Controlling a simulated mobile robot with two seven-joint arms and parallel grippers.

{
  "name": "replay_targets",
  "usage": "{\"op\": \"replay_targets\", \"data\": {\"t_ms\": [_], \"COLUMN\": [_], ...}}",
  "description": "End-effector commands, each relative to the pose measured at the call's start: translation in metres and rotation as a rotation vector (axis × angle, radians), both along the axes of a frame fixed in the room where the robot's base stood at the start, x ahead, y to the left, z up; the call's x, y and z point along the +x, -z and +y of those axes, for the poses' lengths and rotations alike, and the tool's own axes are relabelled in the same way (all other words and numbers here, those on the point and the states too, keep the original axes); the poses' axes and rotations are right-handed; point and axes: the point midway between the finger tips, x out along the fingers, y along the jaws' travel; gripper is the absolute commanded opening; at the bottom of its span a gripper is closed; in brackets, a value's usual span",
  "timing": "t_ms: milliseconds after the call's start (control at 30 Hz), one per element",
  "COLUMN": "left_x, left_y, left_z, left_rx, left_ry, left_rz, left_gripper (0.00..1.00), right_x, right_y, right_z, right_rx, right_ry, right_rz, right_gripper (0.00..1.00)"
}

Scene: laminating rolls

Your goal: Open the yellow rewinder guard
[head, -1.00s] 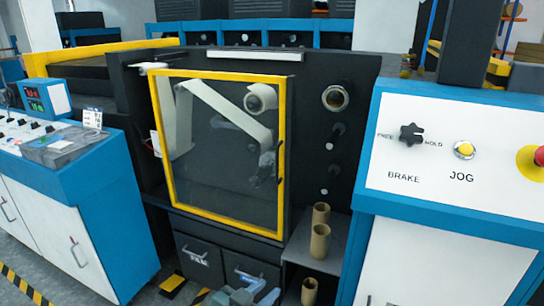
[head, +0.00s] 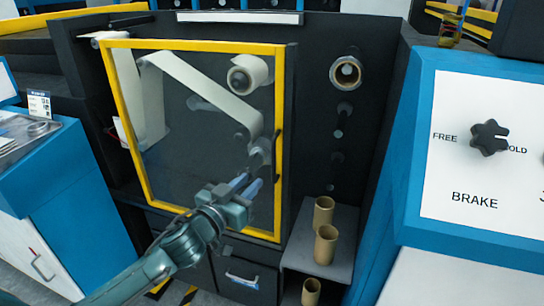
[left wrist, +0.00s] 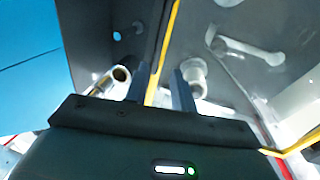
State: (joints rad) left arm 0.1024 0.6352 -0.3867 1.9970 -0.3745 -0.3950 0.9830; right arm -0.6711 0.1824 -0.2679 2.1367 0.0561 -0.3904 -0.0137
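The rewinder guard is a clear panel in a yellow frame (head: 190,43) on the dark machine, and it looks closed. A dark handle (head: 278,150) is on its right edge. My left gripper (head: 250,183) is in front of the panel's lower right part, left of and below the handle, fingers pointing up. In the left wrist view the two fingers (left wrist: 160,85) stand apart with nothing held. The yellow frame edge (left wrist: 168,40) shows beyond and between them. I cannot tell whether they touch the guard. My right gripper is not in view.
Behind the panel are a white roll (head: 247,75) and a white web. Brown cores (head: 325,245) stand on a shelf at lower right. The blue brake console (head: 415,165) stands at right, and another blue cabinet (head: 60,190) at left.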

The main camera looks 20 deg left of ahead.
Motion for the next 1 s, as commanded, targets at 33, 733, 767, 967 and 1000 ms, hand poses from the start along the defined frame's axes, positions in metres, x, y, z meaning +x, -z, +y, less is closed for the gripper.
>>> {"op": "replay_targets", "data": {"t_ms": [33,733,767,967,1000], "left_x": [0.008,0.114,0.115,0.116,0.116], "left_y": [-0.002,0.000,0.000,0.000,0.000], "left_z": [-0.002,-0.027,-0.027,-0.028,-0.028], "left_rx": [0.001,0.000,0.000,0.000,0.000], "left_ry": [0.000,0.000,0.000,0.001,0.001], "left_rz": [-0.002,0.001,0.001,0.001,0.001], "left_gripper": [0.25,0.25,0.25,0.25,0.25], "right_x": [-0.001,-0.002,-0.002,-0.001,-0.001], "right_y": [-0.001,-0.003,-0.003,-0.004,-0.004], "right_z": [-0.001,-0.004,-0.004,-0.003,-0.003], "right_rx": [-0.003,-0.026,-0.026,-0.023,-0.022], "right_ry": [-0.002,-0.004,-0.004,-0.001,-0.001], "right_rz": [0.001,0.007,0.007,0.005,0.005], "right_gripper": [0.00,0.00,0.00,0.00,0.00]}}
